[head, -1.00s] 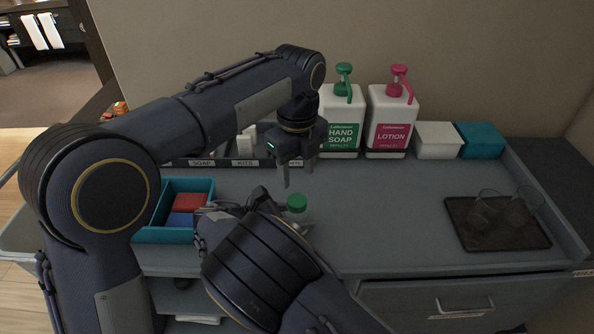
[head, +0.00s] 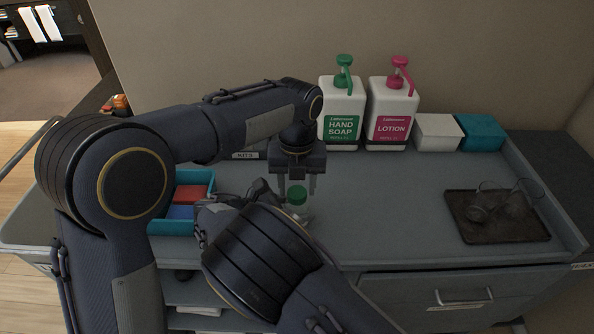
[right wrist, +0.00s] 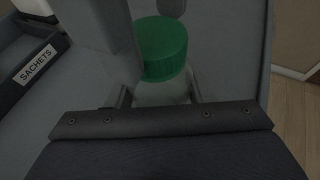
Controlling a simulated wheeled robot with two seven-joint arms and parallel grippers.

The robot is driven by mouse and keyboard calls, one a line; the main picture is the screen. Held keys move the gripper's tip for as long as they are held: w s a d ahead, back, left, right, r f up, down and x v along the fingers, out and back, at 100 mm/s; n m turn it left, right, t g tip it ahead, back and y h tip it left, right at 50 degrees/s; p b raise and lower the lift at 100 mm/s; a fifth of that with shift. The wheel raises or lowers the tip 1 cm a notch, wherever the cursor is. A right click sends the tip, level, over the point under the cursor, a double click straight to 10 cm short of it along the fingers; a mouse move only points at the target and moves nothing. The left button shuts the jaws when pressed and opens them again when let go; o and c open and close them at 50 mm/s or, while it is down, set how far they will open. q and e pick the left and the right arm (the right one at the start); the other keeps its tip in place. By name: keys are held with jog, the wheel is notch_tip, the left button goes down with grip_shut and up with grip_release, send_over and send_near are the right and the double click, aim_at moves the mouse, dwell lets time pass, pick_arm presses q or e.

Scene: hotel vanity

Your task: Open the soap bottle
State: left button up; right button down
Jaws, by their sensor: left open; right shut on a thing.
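A small bottle with a green cap (head: 297,195) stands near the front of the counter. Its cap fills the middle of the right wrist view (right wrist: 163,48), with the pale bottle body (right wrist: 162,92) below. My right gripper (right wrist: 160,98) is shut on the bottle body; in the head view its fingers are mostly hidden behind my right arm. My left gripper (head: 296,186) is open and points down, its two fingers above and around the cap's sides in the head view. I cannot tell whether they touch the cap.
A hand soap pump bottle (head: 341,112) and a lotion pump bottle (head: 392,112) stand at the back. A white box (head: 438,132) and a teal box (head: 480,133) are beside them. A dark tray (head: 490,226) with glasses is at right. A teal bin (head: 207,180) is at left.

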pick_arm(q)
jog(key=shift+f, duration=0.5)
